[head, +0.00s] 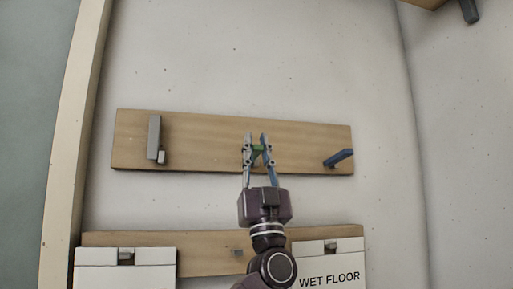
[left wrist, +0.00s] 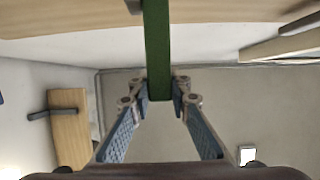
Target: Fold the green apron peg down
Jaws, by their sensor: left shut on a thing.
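The green apron peg (head: 257,150) is at the middle of the upper wooden board (head: 205,145) on the wall. In the left wrist view the green peg (left wrist: 157,45) is a long bar running from the board at the top down between my fingers. My left gripper (head: 257,155) is shut on the peg, with its fingertips on both sides of it near its end; it also shows in the left wrist view (left wrist: 159,90). The fingers hide most of the peg in the head view, and its exact tilt is hard to tell. My right gripper is not in view.
A lower board (head: 205,262) holds a white sign (head: 125,272) and a "WET FLOOR" sign (head: 330,265). Another wooden piece with a dark peg (head: 469,11) is top right.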

